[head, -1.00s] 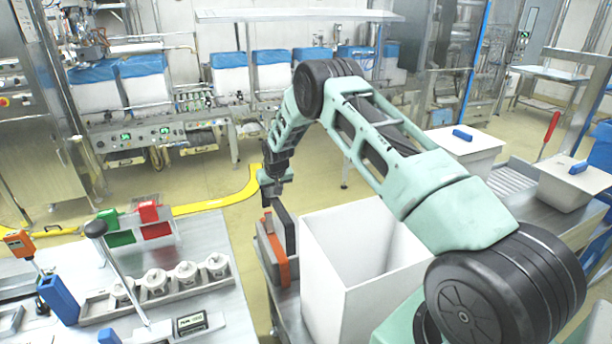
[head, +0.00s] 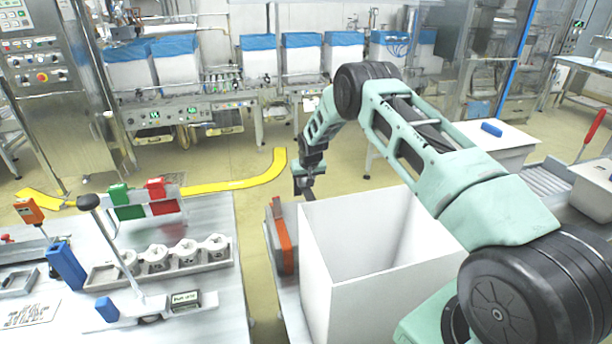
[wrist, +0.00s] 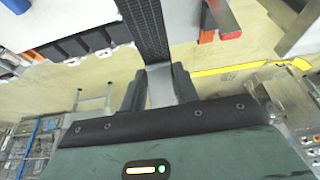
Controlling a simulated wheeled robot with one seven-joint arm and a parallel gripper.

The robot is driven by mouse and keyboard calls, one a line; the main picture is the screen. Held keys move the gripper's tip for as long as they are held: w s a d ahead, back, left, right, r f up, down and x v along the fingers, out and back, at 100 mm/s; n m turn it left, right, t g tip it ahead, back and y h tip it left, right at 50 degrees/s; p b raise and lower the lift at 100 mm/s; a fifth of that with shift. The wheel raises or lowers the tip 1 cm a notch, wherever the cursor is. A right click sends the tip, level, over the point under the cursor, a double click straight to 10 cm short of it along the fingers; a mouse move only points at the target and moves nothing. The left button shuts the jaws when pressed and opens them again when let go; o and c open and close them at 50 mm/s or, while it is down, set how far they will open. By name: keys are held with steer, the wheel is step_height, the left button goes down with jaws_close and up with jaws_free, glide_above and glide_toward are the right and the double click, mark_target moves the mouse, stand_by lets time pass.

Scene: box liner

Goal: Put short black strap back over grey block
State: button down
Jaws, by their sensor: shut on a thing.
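My gripper (head: 306,180) is at the end of my arm, above the left rear corner of the open white box. In the wrist view my gripper (wrist: 158,75) is shut on a black woven strap (wrist: 145,20). The strap runs away from the fingers to the top edge of the picture, where its far end is cut off. In the head view the strap is too small and dark to tell from the fingers. I cannot clearly make out the grey block. An orange and dark grey piece (head: 284,245) stands left of the white box, below the gripper.
The white box (head: 330,270) has tall walls and an open top. Left of it is a bench (head: 215,312) with a tray of white cylinders (head: 158,258), a long-handled tool (head: 115,252) and green and red holders. A floor gap lies between bench and box.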

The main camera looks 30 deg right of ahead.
mark_target(305, 188)
step_height(305, 188, down, 12)
steer(key=b, duration=1.1)
stand_by(0.4)
steer(key=shift+b, duration=0.5)
stand_by(0.7)
steer(key=c, duration=0.5)
jaws_free()
steer(key=shift+r+p, duration=1.95)
steer(key=shift+r, duration=2.5)
